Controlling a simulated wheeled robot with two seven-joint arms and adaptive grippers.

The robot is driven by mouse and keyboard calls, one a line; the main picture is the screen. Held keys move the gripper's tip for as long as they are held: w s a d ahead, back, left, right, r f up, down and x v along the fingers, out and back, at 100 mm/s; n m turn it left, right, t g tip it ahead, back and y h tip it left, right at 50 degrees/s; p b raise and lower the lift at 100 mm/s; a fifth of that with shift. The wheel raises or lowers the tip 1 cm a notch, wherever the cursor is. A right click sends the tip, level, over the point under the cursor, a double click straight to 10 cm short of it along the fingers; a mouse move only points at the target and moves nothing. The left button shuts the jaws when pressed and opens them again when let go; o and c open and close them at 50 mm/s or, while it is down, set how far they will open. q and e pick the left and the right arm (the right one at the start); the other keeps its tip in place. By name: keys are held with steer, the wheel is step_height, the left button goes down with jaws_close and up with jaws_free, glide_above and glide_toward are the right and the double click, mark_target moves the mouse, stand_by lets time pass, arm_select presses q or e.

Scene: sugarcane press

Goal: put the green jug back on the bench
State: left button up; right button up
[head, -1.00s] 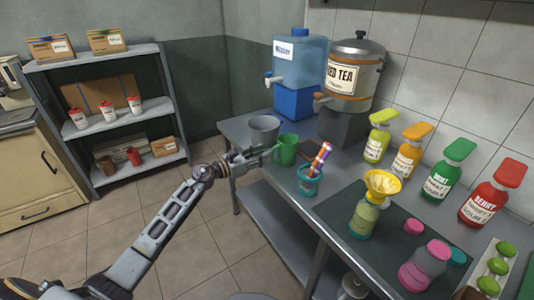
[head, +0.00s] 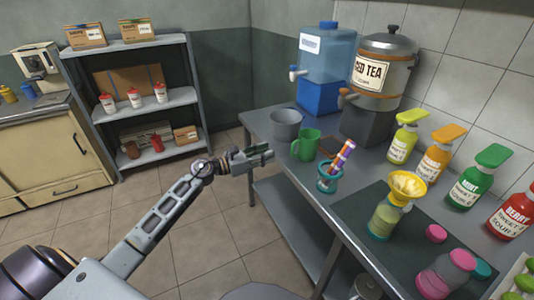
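The green jug (head: 307,144) stands upright on the grey metal bench (head: 262,122), near its front left edge, with its handle toward the left. My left gripper (head: 268,154) is just left of the jug, at the bench's edge. A small gap shows between the fingertips and the handle. The fingers look apart and hold nothing. My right gripper is not in view.
A grey bucket (head: 286,125) stands behind the jug, and a teal cup (head: 327,180) with striped sticks is to its right. A water dispenser (head: 326,60) and tea urn (head: 384,72) stand behind. Syrup bottles line the wall. A shelf (head: 152,101) is at left.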

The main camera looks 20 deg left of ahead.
arm_select(q)
steer(key=shift+f, duration=0.1)
stand_by(0.4)
steer(key=s+a+f+n+y, duration=0.2)
steer(key=s+f+n+y, duration=0.15)
steer(key=f+n, duration=0.7)
steer(key=s+a+f+n+g+y, duration=0.15)
steer(key=f+n+y, duration=0.35)
steer(key=f+n, duration=0.5)
steer(key=s+a+f+n+y, duration=0.2)
steer(key=s+f+n+y, duration=0.15)
steer(key=f+n, duration=0.7)
steer(key=s+d+f+n+g, duration=0.3)
steer(key=s+d+f, duration=0.1)
steer(key=s+f, duration=0.4)
steer(key=s+d+f+n+g+h, duration=0.1)
steer(key=s+d+f+n+g, duration=0.3)
steer(key=s+f, duration=0.4)
steer(key=s+d+f+n+g, duration=0.3)
steer(key=s+f, duration=0.5)
steer(key=s, duration=0.3)
steer(key=shift+d, duration=0.8)
